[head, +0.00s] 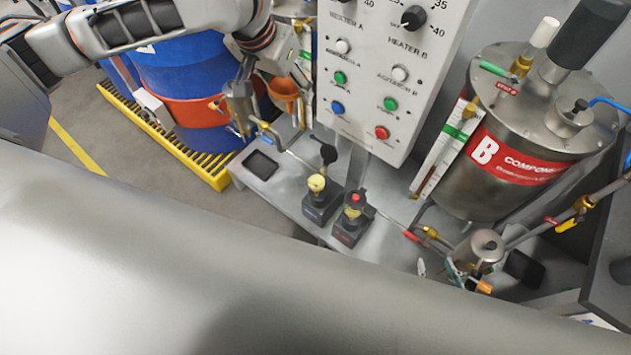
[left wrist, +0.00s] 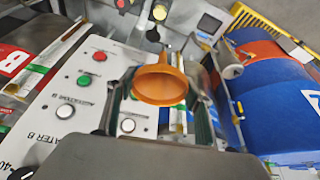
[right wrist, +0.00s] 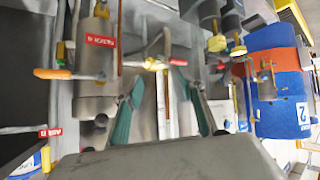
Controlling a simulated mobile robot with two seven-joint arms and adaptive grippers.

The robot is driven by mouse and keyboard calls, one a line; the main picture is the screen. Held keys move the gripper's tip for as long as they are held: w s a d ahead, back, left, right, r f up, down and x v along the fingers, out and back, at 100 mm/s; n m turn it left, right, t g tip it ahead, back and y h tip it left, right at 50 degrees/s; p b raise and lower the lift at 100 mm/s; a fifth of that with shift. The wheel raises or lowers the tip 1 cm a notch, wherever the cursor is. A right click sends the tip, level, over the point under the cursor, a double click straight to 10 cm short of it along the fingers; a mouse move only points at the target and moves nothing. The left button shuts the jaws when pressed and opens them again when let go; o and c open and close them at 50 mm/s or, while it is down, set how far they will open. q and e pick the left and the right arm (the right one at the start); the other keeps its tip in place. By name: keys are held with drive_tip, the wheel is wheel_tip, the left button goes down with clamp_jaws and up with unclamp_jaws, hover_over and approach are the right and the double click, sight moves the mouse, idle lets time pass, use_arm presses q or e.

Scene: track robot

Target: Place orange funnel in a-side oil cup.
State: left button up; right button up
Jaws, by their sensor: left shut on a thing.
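The orange funnel (head: 284,87) hangs in my left gripper (head: 294,76), left of the control panel and above the bench. In the left wrist view the funnel (left wrist: 160,88) sits between the fingers of the left gripper (left wrist: 163,92), its wide mouth facing the camera.
The control panel (head: 390,75) rises behind the cups. A dark flat square (head: 260,164) lies on the bench's left. Blue drums (head: 185,85) stand left; the steel B tank (head: 540,120) stands right.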

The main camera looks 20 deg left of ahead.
use_arm(q)
drive_tip(key=shift+w+d+f+m+g+h+b, duration=0.25)
drive_tip(key=shift+w+d+f+m+b, duration=0.6)
drive_tip(key=shift+f, duration=5.8)
drive_tip(key=shift+w+d+f+m+h+b, duration=0.45)
drive_tip(key=shift+w+f+m+b, duration=0.75)
drive_tip(key=shift+f, duration=5.45)
drive_tip(key=shift+w+d+f+m+g+h+b, duration=0.2)
drive_tip(key=shift+w+d+f+m+b, duration=0.85)
drive_tip(key=shift+f, duration=5.6)
drive_tip(key=shift+w+a+n+b, duration=0.35)
drive_tip(key=shift+n, duration=0.05)
use_arm(e)
drive_tip(key=f, duration=0.1)
drive_tip(key=a+f, duration=0.1)
drive_tip(key=f, duration=0.1)
drive_tip(key=w+a+f, duration=0.1)
drive_tip(key=f, duration=0.1)
drive_tip(key=shift+f, duration=0.15)
use_arm(q)
drive_tip(key=shift+f, duration=0.5)
use_arm(e)
drive_tip(key=shift+f, duration=0.25)
